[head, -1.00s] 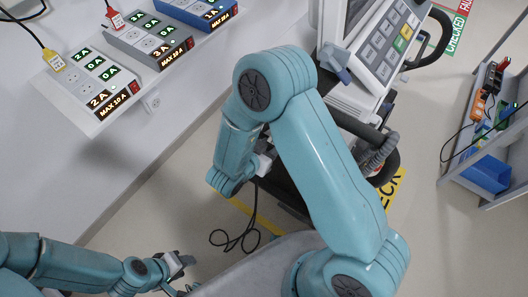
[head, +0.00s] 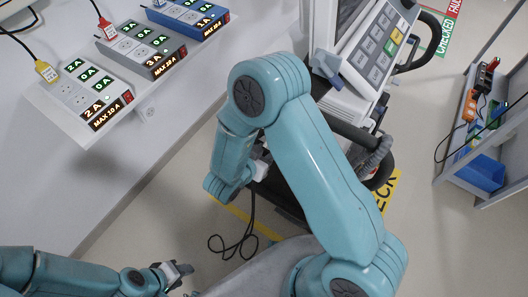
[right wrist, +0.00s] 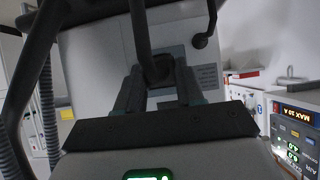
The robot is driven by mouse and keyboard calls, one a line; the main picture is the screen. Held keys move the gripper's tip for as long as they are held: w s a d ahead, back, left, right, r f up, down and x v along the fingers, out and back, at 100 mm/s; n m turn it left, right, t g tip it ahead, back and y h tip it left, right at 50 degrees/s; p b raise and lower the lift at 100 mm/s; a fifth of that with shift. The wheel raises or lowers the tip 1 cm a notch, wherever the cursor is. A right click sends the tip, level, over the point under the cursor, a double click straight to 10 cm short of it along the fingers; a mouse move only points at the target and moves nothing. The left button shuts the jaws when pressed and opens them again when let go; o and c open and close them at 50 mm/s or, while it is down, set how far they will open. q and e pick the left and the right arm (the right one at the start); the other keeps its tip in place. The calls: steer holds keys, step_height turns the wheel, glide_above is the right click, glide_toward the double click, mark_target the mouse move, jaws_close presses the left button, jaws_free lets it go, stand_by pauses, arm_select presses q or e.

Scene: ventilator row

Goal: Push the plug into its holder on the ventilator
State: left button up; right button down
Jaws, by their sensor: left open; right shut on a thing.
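The ventilator (head: 372,45), a pale unit with a keypad and screen, stands at the upper middle in the head view. My right gripper (right wrist: 158,88) is shut on a dark thing, taken as the plug (right wrist: 157,71), in front of a pale panel of the ventilator (right wrist: 92,62) in the right wrist view. In the head view my right arm largely hides that gripper and the plug. A black cable (head: 238,245) hangs below it in loops. The holder cannot be made out clearly. My left gripper (head: 184,268) is open and empty at the lower left, apart from the ventilator.
Several socket boxes, including a white one (head: 72,97) with a yellow plug (head: 46,70), line the pale counter at left. A shelf (head: 480,160) with a blue bin (head: 484,172) stands at right. Ventilator hoses and dark rails crowd my right gripper.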

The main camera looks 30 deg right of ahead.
steer(key=shift+w+d, duration=0.25)
steer(key=shift+d, duration=0.25)
steer(key=shift+w+d, duration=0.2)
steer(key=shift+d, duration=0.3)
stand_by(0.8)
steer(key=c, duration=0.6)
jaws_free()
steer(key=p+v, duration=0.2)
steer(key=v, duration=1.4)
steer(key=shift+a, duration=0.15)
